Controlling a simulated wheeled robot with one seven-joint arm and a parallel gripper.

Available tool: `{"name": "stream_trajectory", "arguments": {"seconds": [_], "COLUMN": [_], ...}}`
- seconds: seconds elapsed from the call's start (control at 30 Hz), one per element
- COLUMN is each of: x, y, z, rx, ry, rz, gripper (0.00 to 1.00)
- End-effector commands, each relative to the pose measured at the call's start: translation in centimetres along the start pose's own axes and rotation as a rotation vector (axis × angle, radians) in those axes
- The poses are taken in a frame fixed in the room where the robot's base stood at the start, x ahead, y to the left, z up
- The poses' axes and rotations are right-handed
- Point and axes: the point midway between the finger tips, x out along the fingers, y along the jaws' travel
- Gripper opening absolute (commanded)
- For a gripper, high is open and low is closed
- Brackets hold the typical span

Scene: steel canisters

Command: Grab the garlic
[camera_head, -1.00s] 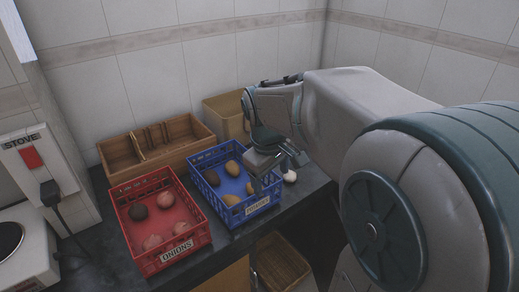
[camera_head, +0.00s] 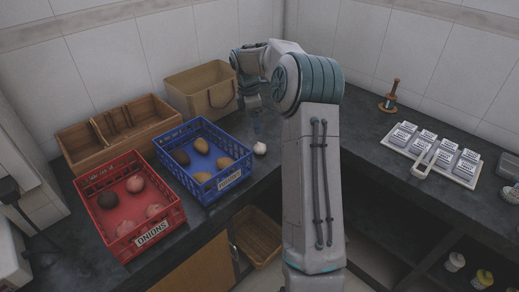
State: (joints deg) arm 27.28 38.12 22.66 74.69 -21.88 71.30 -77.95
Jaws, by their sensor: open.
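A white garlic bulb (camera_head: 260,148) sits on the dark counter, just right of the blue crate and close to my arm. My gripper (camera_head: 256,125) hangs from my bent arm above the counter, behind and slightly left of the garlic in the picture. It points down and is open, with nothing seen between its fingers. The fingers are small and partly hard to make out against the dark counter. The garlic is in full view and apart from the gripper.
A blue potato crate (camera_head: 208,198) and a red onion crate (camera_head: 128,255) stand left of the garlic. Behind them are a wooden divided box (camera_head: 78,148) and a tan basket (camera_head: 190,82). A tray of labelled containers (camera_head: 462,180) lies on the right counter.

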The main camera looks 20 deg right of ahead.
Motion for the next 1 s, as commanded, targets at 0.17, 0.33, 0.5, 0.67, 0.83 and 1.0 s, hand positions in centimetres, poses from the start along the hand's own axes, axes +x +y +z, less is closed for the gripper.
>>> {"name": "stream_trajectory", "arguments": {"seconds": [0.17,0.33,0.5,0.67,0.83,1.0], "x": [3.8,6.3,7.3,8.6,11.2,12.4], "y": [-0.1,-0.1,0.0,0.2,0.7,0.7], "z": [-0.1,-0.1,0.0,0.1,0.3,0.3], "rx": [0.001,0.001,0.002,0.003,0.002,0.003], "ry": [0.000,0.001,0.000,0.001,0.000,0.000], "rz": [-0.006,-0.003,0.000,-0.004,-0.004,-0.001], "gripper": [0.71,0.71,0.71,0.71,0.71,0.71]}}
